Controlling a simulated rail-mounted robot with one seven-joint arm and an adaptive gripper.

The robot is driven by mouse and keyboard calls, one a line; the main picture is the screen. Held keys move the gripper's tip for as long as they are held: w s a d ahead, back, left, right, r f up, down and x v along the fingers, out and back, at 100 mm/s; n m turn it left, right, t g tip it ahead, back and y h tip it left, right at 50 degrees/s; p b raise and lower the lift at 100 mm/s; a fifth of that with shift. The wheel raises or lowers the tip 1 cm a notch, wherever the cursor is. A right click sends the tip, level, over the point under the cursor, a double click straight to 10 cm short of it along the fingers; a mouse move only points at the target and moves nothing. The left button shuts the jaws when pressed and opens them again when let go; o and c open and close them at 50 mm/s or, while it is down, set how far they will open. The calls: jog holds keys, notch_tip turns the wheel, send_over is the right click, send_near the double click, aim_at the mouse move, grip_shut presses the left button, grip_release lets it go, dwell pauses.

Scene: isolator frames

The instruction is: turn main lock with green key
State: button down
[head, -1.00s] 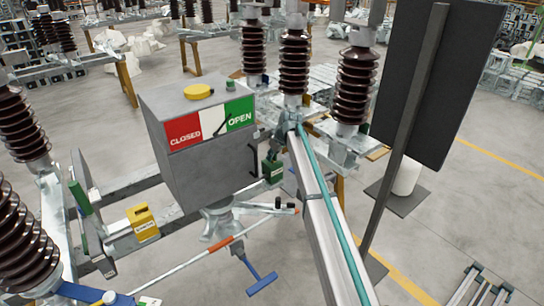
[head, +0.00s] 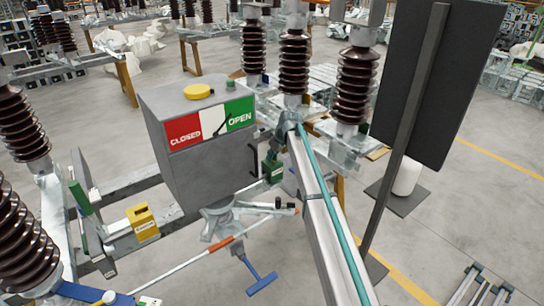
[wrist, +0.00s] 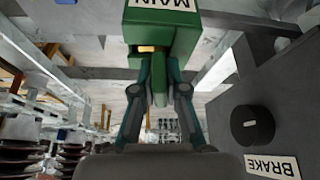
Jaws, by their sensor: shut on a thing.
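The main lock is a green block with a white "MAIN" label (wrist: 162,30), at the top middle of the wrist view. It also shows in the head view as a small green box (head: 272,170) beside the grey cabinet's lower right corner. My gripper (wrist: 158,72) points at the block, its two fingers on either side of a green piece (wrist: 159,92), which looks like the green key. The fingers are shut on it, against the block or very close to it. A brass-coloured part shows in the block's face. How far the key is turned cannot be seen.
The grey cabinet (head: 205,165) with its "CLOSED"/"OPEN" sign stands left of the green box. A black knob (wrist: 252,125) labelled "BRAKE" is close on the right in the wrist view.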

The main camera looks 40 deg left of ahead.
dwell(0.4)
jog(key=m+t, duration=0.1)
jog(key=m, duration=0.2)
jog(key=m+t+h, duration=0.1)
jog(key=m, duration=0.2)
jog(key=shift+m+t+b, duration=0.3)
jog(key=shift+w+m, duration=0.15)
jog(key=shift+m, duration=0.35)
jog(key=c, duration=0.9)
grip_release()
jog(key=o, duration=0.6)
